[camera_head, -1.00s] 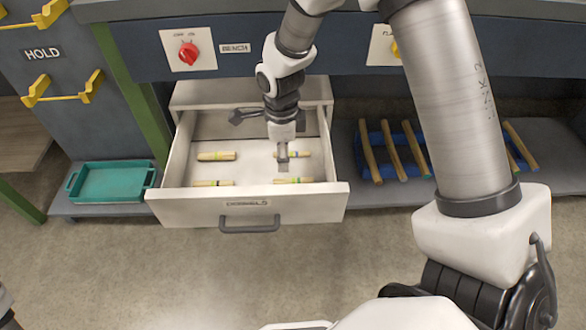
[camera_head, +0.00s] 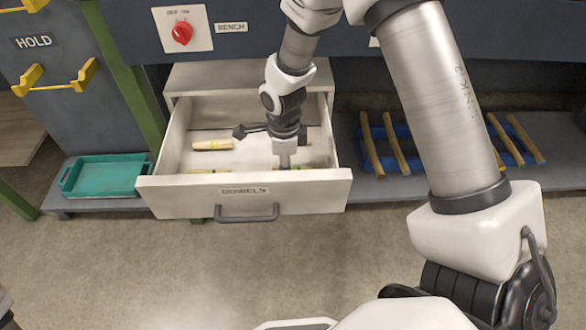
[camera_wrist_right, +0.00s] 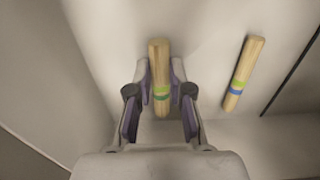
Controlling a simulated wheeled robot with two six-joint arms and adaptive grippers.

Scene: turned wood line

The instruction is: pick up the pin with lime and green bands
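The pin with lime and green bands (camera_wrist_right: 160,65) lies on the drawer floor, between the fingers of my right gripper (camera_wrist_right: 160,85) in the right wrist view. The fingers are apart, one on each side of the pin; whether either touches it is unclear. In the head view my right gripper (camera_head: 284,163) points down into the front right of the open drawer (camera_head: 240,198), whose front partly hides the pin there. A similar pin with lime and blue bands (camera_wrist_right: 243,75) lies to the right in the wrist view. My left gripper is out of view.
Another pin (camera_head: 212,144) lies at the drawer's back left, and one (camera_head: 208,171) is partly hidden behind the drawer front. A teal tray (camera_head: 103,176) stands left on the low shelf. Wooden sticks (camera_head: 371,145) lie on a blue rack at right.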

